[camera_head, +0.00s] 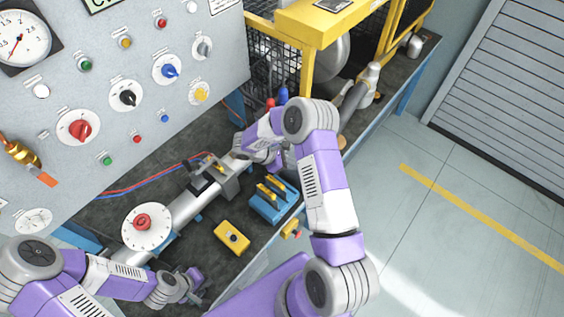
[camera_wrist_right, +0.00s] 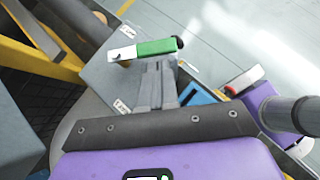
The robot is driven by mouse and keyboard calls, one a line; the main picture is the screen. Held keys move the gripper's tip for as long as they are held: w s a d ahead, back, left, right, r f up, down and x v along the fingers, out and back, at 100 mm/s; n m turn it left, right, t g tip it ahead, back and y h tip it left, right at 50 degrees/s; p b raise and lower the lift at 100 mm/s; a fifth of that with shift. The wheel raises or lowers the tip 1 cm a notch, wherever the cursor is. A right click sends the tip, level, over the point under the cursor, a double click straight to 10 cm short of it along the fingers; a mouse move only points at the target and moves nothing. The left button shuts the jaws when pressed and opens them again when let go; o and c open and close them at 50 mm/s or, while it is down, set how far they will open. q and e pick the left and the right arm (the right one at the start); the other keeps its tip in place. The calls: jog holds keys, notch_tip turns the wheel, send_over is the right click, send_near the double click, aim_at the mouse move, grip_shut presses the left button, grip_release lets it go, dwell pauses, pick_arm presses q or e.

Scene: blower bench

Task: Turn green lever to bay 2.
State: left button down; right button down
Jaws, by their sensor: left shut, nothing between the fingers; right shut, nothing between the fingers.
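The green lever (camera_wrist_right: 155,47) shows in the right wrist view, with a white end at left and a black tip at right. It lies across a grey plate (camera_wrist_right: 100,75) with small white labels above and below it; their text is too small to read. My right gripper (camera_wrist_right: 158,66) is shut and empty, its fingertips just below the lever's middle; I cannot tell whether they touch. In the head view my right arm hides the lever. My left gripper (camera_head: 191,277) is shut and empty over the near left end of the bench.
A control panel (camera_head: 120,90) with knobs and gauges stands at left. A grey pipe (camera_head: 190,207) with a red-hubbed dial (camera_head: 147,226), a yellow box (camera_head: 232,237) and a blue block (camera_head: 270,207) sit along the bench. A yellow frame (camera_head: 310,30) stands behind. Floor at right is clear.

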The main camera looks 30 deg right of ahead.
pick_arm(q)
jog(key=shift+r, duration=0.1)
pick_arm(e)
jog(key=shift+s+d, duration=0.2)
jog(key=shift+d, duration=0.1)
pick_arm(q)
jog(key=shift+f, duration=0.2)
